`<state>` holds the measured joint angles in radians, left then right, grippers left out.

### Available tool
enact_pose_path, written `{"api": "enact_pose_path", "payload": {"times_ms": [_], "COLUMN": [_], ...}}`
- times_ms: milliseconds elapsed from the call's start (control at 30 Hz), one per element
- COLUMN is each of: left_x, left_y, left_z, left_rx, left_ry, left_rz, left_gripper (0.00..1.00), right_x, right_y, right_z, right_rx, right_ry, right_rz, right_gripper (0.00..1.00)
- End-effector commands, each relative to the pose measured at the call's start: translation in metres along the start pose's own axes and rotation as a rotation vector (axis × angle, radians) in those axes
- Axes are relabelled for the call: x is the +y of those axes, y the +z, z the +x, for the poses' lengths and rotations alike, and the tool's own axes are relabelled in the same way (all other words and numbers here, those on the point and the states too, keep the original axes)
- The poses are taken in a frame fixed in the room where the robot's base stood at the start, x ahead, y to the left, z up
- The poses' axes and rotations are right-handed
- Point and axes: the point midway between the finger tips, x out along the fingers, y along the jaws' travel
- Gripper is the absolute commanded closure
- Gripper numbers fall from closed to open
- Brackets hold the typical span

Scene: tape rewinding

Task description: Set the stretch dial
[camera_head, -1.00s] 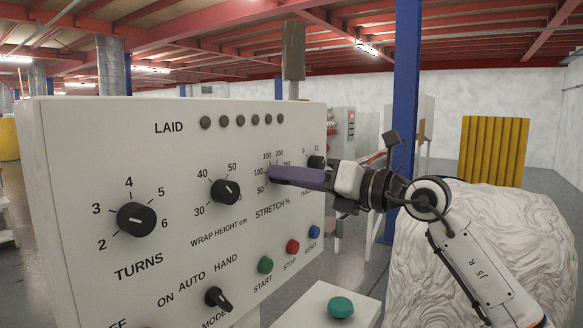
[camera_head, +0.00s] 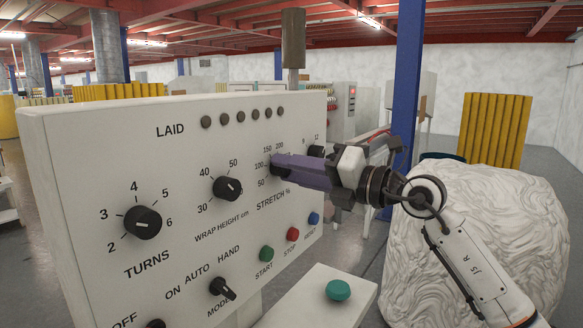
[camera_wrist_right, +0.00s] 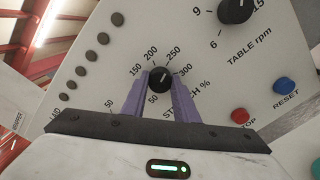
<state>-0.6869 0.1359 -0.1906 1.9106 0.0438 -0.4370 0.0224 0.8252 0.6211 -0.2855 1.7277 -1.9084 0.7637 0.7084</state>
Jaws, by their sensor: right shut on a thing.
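The stretch dial (camera_wrist_right: 161,79) is a round black knob on the white control panel (camera_head: 80,170), ringed by numbers from 50 to 300. My right gripper (camera_head: 276,164) comes in from the right in the head view and its purple fingers are shut on the dial, hiding most of it there. In the right wrist view the two fingers (camera_wrist_right: 160,92) stand on either side of the knob. A small pale mark on the knob seems to lean to the upper right, towards the 250 to 300 side; its exact reading is too small to tell. My left gripper is not in view.
The turns knob (camera_head: 143,222), wrap height knob (camera_head: 227,188) and mode switch (camera_head: 222,288) are on the same panel. The table rpm knob (camera_wrist_right: 235,9) is close beside the dial. Start, stop and reset buttons lie below. A wrapped white load (camera_head: 490,220) stands at the right.

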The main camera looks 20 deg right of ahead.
Motion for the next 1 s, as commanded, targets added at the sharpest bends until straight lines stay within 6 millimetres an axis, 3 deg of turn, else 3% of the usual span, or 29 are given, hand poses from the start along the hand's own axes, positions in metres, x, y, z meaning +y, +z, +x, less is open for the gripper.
{"api": "enact_pose_path", "payload": {"times_ms": [233,267,367,733,1000], "left_x": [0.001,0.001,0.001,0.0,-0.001], "left_y": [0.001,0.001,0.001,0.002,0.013], "left_z": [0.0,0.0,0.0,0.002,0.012], "left_rx": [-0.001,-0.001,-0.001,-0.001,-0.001], "left_ry": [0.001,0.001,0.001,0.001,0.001], "left_rz": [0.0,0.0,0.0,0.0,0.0], "left_gripper": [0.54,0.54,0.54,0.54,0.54], "right_x": [-0.001,-0.001,-0.001,-0.001,-0.004], "right_y": [-0.001,-0.001,-0.001,-0.001,-0.002], "right_z": [0.0,0.0,0.0,-0.005,-0.051], "right_rx": [0.003,0.003,0.002,0.0,0.0], "right_ry": [-0.001,-0.001,-0.001,-0.001,-0.004], "right_rz": [0.001,0.001,0.0,-0.001,-0.004], "right_gripper": [0.96,0.72,0.55,0.55,0.55]}}
